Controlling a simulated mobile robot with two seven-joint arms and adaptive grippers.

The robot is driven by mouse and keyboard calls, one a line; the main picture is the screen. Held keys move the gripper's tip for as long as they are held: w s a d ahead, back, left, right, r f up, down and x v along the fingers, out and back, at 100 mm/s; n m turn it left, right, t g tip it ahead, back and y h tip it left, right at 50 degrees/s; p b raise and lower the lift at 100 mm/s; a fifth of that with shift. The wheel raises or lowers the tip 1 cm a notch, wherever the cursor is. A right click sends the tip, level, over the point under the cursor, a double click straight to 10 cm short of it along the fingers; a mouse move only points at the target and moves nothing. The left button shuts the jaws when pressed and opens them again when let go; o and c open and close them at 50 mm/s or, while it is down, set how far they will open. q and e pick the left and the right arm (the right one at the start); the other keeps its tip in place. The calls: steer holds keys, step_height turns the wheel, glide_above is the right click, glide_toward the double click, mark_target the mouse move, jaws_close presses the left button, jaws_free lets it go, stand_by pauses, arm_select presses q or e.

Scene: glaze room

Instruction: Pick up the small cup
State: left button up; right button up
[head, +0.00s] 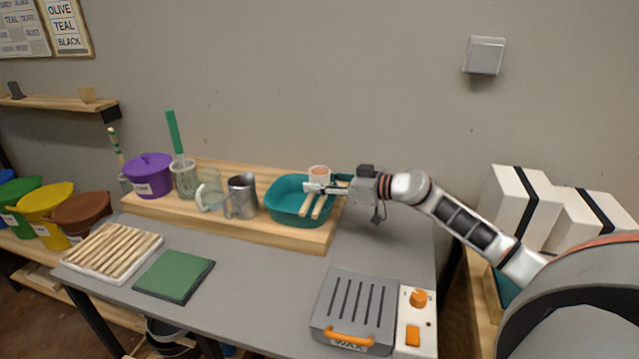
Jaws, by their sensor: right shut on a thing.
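The small cup (319,173) is pale with an orange-brown inside. It shows upright above the back part of a teal basin (284,205). My right gripper (318,187) comes in from the right and is shut on the cup. The fingers hide part of the cup's lower side. Whether the cup touches anything beneath it cannot be told. My left gripper is not in view.
On the wooden riser (283,237) also stand a metal pitcher (242,196), a clear jug (210,190) and a purple bucket (149,175). A wax warmer (354,308) stands at the front right. The grey table's middle is clear.

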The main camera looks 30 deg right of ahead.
steer(key=shift+r+p, duration=0.45)
steer(key=shift+r, duration=1.05)
step_height(320, 180, up, 2)
steer(key=shift+r+p, duration=0.2)
steer(key=shift+p, duration=0.2)
step_height(320, 180, up, 14)
steer(key=p, duration=0.3)
steer(key=shift+r, duration=0.25)
steer(key=shift+a+f, duration=0.1)
